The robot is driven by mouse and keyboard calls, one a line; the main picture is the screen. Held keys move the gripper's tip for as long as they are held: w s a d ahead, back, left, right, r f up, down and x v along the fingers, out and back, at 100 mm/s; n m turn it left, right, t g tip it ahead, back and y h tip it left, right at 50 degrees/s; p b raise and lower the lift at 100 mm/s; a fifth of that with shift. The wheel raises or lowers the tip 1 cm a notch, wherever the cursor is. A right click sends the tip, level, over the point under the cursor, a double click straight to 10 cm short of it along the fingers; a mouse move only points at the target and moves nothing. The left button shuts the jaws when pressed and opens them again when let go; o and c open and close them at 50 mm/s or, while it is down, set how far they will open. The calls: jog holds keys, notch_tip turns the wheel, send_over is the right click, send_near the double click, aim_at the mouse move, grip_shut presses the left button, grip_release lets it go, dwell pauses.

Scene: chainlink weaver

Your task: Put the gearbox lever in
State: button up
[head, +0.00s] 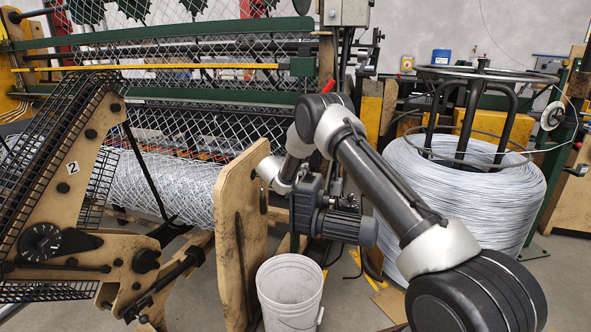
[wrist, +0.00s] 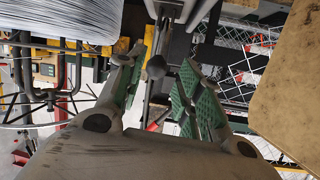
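A dark round knob (wrist: 155,67), which looks like the gearbox lever's end, shows between my fingertips in the wrist view. It sits on a thin light rod that runs up and away. My gripper (wrist: 160,68) is open, with green-padded fingers on either side of the knob. A gap shows on both sides, and whether a pad touches the knob cannot be told. In the head view the grey gearbox with its ribbed motor (head: 340,222) is below my arm's wrist. My fingers and the knob are hidden there.
A wooden panel (head: 238,230) stands just left of the gearbox and shows close on the right in the wrist view (wrist: 290,85). A white bucket (head: 290,290) is below. A large wire coil (head: 460,200) stands on the right. A red-handled lever (head: 328,87) is above my arm.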

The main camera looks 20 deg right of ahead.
jog(key=shift+v, duration=1.65)
jog(key=s+d+f+n+g+h, duration=0.1)
jog(key=s+d+f+n+g, duration=0.3)
jog(key=s+d+f+n, duration=0.25)
jog(key=s+d+r+n+g+y, duration=0.1)
jog(key=s+d+r+n+g, duration=0.15)
jog(key=s+r, duration=0.4)
jog(key=s+d+r+n+g, duration=0.1)
jog(key=s+d+r+g, duration=0.15)
jog(key=s, duration=0.75)
jog(key=s+a+r+t+y, duration=0.1)
jog(key=s+r+y, duration=0.2)
jog(key=s+r, duration=0.4)
jog(key=s+a+r+y, duration=0.1)
jog(key=s+r+y, duration=0.2)
jog(key=s, duration=1.6)
jog(key=s+a+r+t+y, duration=0.1)
jog(key=s+r+y, duration=0.2)
jog(key=s+r, duration=0.8)
jog(key=shift+s+r+t, duration=0.2)
jog(key=shift+s+t, duration=0.1)
jog(key=shift+s, duration=1.25)
